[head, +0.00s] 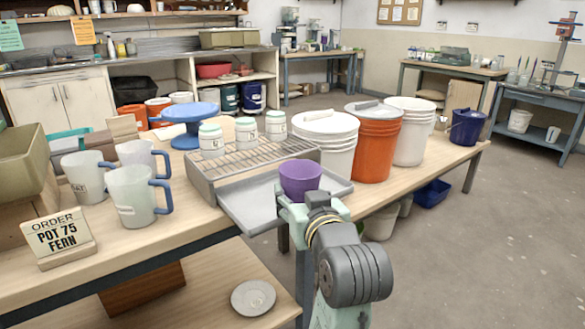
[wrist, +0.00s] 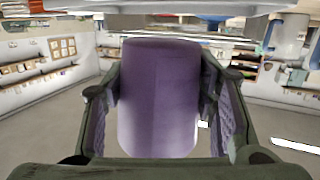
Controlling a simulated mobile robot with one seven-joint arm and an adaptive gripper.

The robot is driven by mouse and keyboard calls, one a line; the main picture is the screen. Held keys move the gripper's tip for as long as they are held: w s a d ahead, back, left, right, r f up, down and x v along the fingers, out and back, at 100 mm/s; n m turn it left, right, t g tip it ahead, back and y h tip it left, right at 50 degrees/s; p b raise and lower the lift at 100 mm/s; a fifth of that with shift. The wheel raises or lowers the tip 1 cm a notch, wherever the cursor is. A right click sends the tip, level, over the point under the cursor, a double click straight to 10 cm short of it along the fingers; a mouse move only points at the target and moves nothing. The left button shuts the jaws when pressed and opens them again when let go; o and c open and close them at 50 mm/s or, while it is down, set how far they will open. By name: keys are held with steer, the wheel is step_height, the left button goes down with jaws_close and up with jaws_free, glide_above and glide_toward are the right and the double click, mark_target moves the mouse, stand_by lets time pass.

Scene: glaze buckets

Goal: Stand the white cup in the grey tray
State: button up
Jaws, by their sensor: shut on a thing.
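My gripper (wrist: 158,100) is shut on a purple cup (wrist: 158,95), with one finger on each side. In the head view the purple cup (head: 300,176) is upright, over or in front of the grey tray (head: 245,210); I cannot tell if its base touches anything. The tray lies at the table's front edge, and its bare left part shows. No plain white cup shows. Translucent whitish mugs with blue handles (head: 131,195) stand at the left, and three small white lidded jars (head: 246,132) stand on the wire rack.
The wire rack (head: 240,160) is directly behind the tray. White buckets (head: 325,143) and an orange bucket (head: 373,148) stand to the right. A blue stand (head: 190,116) is behind the rack. An order sign (head: 58,237) stands at left. Bare table shows left of the tray.

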steer(key=p, duration=0.2)
steer(key=shift+w+r+p, duration=0.2)
steer(key=shift+r+p, duration=0.1)
steer(key=shift+p, duration=0.1)
steer(key=x, duration=0.7)
steer(key=d+x, duration=0.1)
steer(key=x, duration=0.2)
steer(key=shift+w+f, duration=0.2)
steer(key=shift+w, duration=0.1)
steer(key=shift+w+f, duration=0.15)
steer(key=shift+w, duration=0.05)
steer(key=shift+f, duration=1.6)
steer(key=shift+f, duration=0.1)
steer(key=shift+f, duration=0.15)
steer(key=o, duration=1.4)
